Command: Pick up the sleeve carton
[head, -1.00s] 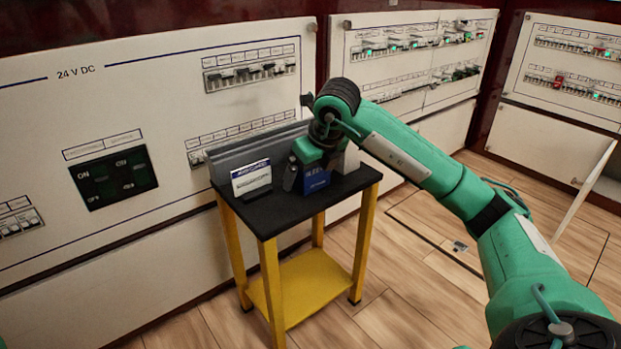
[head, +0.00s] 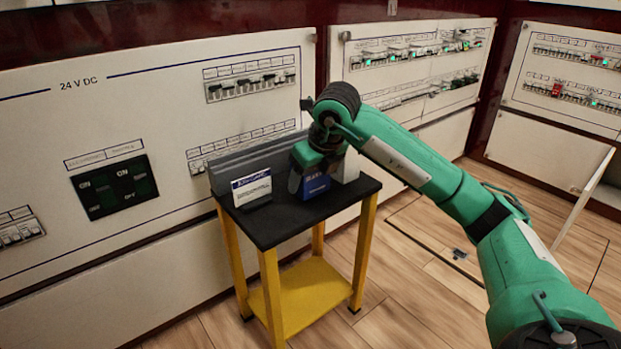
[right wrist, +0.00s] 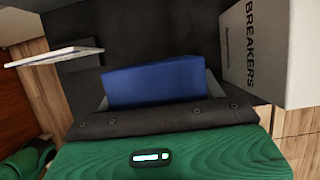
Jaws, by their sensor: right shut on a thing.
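The sleeve carton (head: 316,187) is a small blue box on the black top of the yellow-legged stand, in the head view. My right gripper (head: 308,178) comes down over it from above and is shut on it. In the right wrist view the blue carton (right wrist: 156,80) lies between the two grey fingertips, and its lower part is hidden by the gripper body. I cannot tell any gap between the carton and the stand top. My left gripper is not in view.
A white carton marked BREAKERS (right wrist: 268,50) stands close beside the gripper; it also shows in the head view (head: 349,166). A white card (head: 251,187) stands at the left of the stand top (head: 268,222). Grey breaker panels (head: 130,110) rise behind.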

